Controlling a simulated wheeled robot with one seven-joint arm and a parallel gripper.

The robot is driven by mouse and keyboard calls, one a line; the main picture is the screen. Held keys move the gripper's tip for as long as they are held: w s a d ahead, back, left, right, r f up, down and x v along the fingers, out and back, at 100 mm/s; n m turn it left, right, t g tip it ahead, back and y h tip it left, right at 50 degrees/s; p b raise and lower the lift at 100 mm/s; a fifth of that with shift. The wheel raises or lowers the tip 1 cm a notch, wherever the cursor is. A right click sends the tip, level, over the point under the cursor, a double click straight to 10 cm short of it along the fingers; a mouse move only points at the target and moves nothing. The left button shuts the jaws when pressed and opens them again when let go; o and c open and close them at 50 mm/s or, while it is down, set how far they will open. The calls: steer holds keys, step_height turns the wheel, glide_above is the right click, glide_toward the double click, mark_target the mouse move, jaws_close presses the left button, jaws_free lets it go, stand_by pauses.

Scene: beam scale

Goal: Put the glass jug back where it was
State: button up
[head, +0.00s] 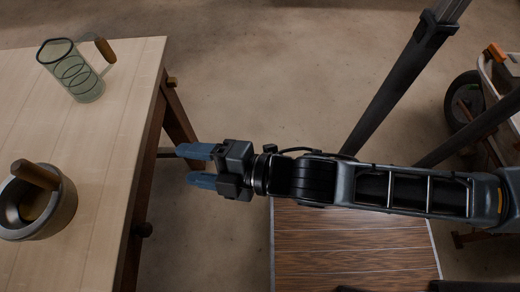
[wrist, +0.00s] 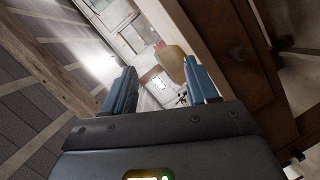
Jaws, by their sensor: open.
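The glass jug (head: 78,76), a clear greenish cylinder with dark rings and a brown wooden handle, is near the far edge of the wooden table (head: 95,150) in the head view. It looks tilted in this steep view; I cannot tell whether it is upright. My gripper (head: 186,165) is open and empty, just right of the table's right edge, its fingers pointing left. It is apart from the jug, lower and to the right of it in the picture. Its two blue fingers (wrist: 160,75) stand apart in the wrist view, where I cannot identify the jug.
A grey mortar (head: 65,212) with a wooden pestle (head: 36,174) stands on the table's near part. A wood-planked platform (head: 350,250) lies below my arm. Dark bars (head: 395,85) slant up behind it.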

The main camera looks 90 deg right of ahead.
steer(key=s+r+m+y, duration=0.1)
steer(key=s+r+m, duration=0.2)
steer(key=s+m, duration=0.2)
steer(key=s+a+r+m+y, duration=0.1)
steer(key=s+r+m+y, duration=0.1)
steer(key=s+m, duration=0.3)
steer(key=shift+s+a+r, duration=0.15)
steer(key=shift+s+r, duration=0.55)
steer(key=shift+r, duration=0.05)
